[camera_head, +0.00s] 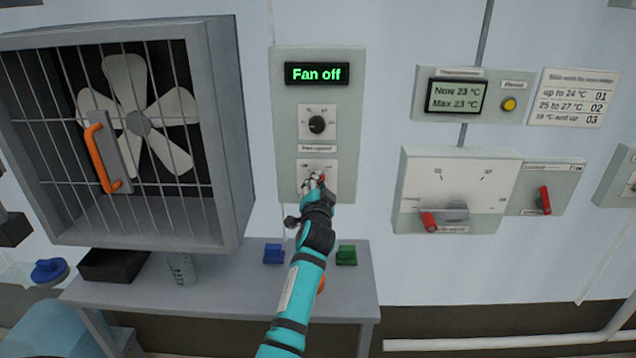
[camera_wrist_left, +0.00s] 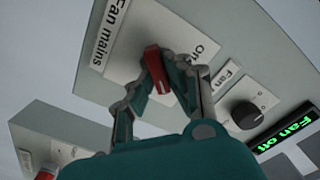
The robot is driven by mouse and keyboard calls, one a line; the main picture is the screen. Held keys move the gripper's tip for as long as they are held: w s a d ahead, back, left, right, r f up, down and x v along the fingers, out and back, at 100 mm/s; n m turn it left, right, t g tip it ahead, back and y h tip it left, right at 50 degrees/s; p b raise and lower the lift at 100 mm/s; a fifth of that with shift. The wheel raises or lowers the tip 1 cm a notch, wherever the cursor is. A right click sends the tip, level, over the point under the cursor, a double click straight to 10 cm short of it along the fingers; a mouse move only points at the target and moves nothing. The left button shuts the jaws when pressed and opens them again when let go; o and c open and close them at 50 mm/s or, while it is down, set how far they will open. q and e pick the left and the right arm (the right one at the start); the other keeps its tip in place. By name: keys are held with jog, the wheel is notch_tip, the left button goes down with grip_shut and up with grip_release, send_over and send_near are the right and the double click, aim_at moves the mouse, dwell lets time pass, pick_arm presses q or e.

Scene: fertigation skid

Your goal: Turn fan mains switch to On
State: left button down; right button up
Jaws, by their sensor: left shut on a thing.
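The fan control panel (camera_head: 283,115) is on the wall right of the caged fan. Its green display (camera_head: 316,74) reads "Fan off". Below it is a black fan speed knob (camera_head: 317,124), which also shows in the left wrist view (camera_wrist_left: 247,113). My left gripper (camera_head: 316,184) is at this plate, shut on the red handle. In the head view the gripper mostly hides the handle. My right gripper is not in view.
The fan (camera_head: 140,122) stands behind a barred door with an orange handle (camera_head: 96,158). Below the panel, a grey bench (camera_head: 222,300) holds a blue item (camera_head: 273,253) and a green item (camera_head: 346,255). Right of the panel are a temperature display (camera_head: 455,97) and boxes with red levers.

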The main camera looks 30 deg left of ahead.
pick_arm(q)
jog(key=shift+m, duration=0.3)
jog(key=c, duration=1.3)
grip_release()
jog(key=v, duration=1.2)
jog(key=shift+a, duration=0.1)
